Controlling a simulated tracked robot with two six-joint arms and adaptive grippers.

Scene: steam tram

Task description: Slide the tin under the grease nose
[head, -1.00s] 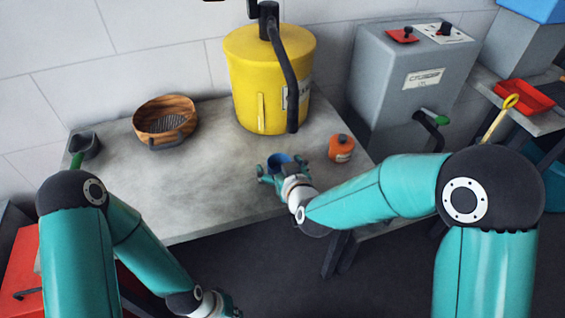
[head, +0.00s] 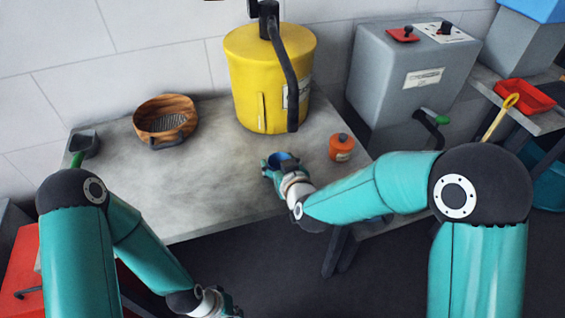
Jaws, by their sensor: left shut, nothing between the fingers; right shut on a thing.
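A small blue tin (head: 285,158) stands on the grey bench (head: 200,205) near its front right part. My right gripper (head: 279,164) is shut on it from the front, and its fingers hide most of the tin's side. The yellow grease drum (head: 262,85) stands behind, with a black hose-like nose (head: 291,110) hanging down its front. The nose's lower end is behind the tin, with a gap between them. My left gripper (head: 228,304) is shut and empty at the bottom edge, in front of the bench.
An orange pot (head: 341,148) stands just right of the tin. A wooden bowl (head: 165,119) and a dark scoop with a green handle (head: 86,144) are on the left. A grey machine (head: 405,90) stands at the right. The bench's middle is clear.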

